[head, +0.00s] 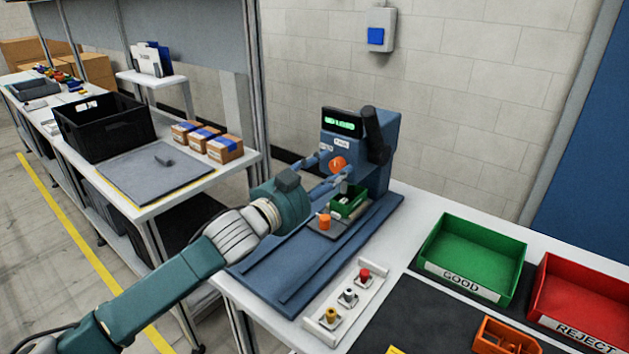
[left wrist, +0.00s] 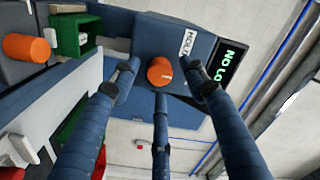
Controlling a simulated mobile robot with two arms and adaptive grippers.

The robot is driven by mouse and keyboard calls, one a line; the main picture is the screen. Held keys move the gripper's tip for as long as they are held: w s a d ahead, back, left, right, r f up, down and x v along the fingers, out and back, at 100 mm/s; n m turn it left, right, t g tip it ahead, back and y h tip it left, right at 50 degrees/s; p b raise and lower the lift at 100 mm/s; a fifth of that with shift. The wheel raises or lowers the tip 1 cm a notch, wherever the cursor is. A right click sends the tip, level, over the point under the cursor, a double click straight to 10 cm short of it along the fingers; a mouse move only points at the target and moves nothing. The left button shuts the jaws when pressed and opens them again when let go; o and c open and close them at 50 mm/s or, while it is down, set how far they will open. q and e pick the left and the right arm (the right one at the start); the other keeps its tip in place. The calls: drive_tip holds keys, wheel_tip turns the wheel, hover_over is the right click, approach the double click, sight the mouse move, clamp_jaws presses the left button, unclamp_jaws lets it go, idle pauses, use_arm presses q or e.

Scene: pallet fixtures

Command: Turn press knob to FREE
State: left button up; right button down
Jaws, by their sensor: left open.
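The blue press (head: 352,172) stands at the back of the right bench. Its round orange knob (head: 337,163) is on the front face and also shows in the left wrist view (left wrist: 160,71). A short white mark on the knob points right in the wrist view. A white label reading HOLD (left wrist: 188,42) is close to the knob; no FREE label can be read. My left gripper (head: 322,172) is open, its three fingers spread around the knob in the wrist view (left wrist: 166,77). I cannot tell whether they touch it. My right gripper is out of view.
A lit green display (head: 341,122) and a dark handle (head: 375,135) are on the press. A green bin (head: 349,203) and an orange cylinder (head: 324,222) sit below the knob. A button panel (head: 347,297), a GOOD tray (head: 470,255) and a REJECT tray (head: 590,300) are nearer.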

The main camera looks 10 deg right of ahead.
use_arm(q)
drive_tip(key=v, duration=1.1)
drive_tip(key=shift+a, duration=0.15)
drive_tip(key=shift+s, duration=0.15)
